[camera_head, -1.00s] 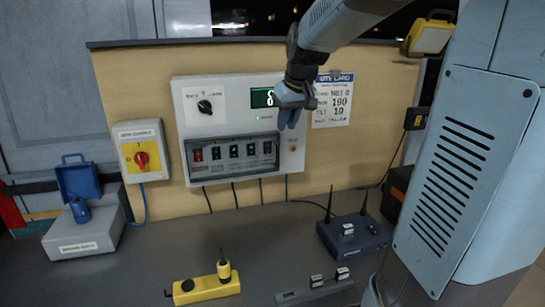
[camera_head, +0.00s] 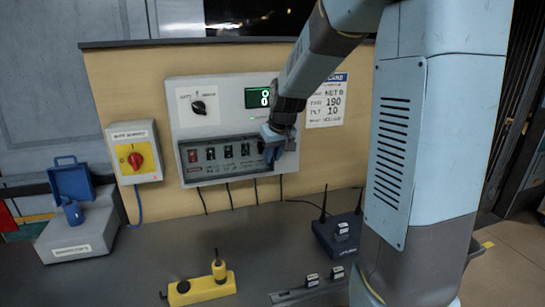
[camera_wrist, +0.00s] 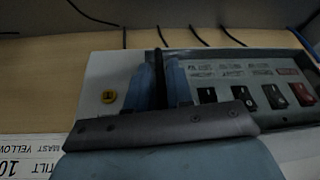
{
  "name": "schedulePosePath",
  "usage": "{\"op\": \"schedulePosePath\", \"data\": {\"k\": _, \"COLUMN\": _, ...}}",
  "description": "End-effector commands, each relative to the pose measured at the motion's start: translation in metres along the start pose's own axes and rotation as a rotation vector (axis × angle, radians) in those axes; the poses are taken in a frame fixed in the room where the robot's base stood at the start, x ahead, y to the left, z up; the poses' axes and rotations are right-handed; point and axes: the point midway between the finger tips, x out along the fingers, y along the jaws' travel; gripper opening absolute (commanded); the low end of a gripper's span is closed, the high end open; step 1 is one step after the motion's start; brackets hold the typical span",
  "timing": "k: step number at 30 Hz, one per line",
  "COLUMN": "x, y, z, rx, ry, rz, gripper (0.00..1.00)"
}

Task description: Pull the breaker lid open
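The breaker lid (camera_head: 217,146) is a dark-framed, see-through cover over the row of breaker switches in the lower part of the grey panel. It looks closed. My gripper (camera_head: 271,153) is at the right end of the lid, against the panel front. In the wrist view, the two blue fingers of my gripper (camera_wrist: 160,88) stand on either side of a narrow dark upright bar (camera_wrist: 160,66), beside the breakers. Whether they press on it I cannot tell. The fingers hide part of the lid's right end.
A rotary knob (camera_head: 199,107) and a green display (camera_head: 259,97) sit above the lid. A red-and-yellow switch box (camera_head: 135,153) is at left. A router (camera_head: 337,236), a yellow device (camera_head: 200,289) and a grey box with a blue latch (camera_head: 78,231) stand on the desk.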

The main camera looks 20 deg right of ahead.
Motion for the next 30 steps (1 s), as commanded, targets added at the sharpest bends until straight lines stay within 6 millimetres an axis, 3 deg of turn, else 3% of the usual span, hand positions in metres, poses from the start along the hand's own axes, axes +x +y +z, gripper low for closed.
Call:
{"op": "schedulePosePath", "data": {"k": 13, "x": 0.0089, "y": -0.0007, "z": -0.0001, "rx": -0.001, "ry": 0.001, "rz": 0.0, "gripper": 0.21}}
{"op": "schedulePosePath", "data": {"k": 20, "x": 0.0087, "y": -0.0008, "z": -0.0001, "rx": -0.001, "ry": 0.001, "rz": 0.0, "gripper": 0.0}}
{"op": "schedulePosePath", "data": {"k": 30, "x": 0.0086, "y": -0.001, "z": -0.0003, "rx": -0.001, "ry": 0.001, "rz": 0.0, "gripper": 0.0}}
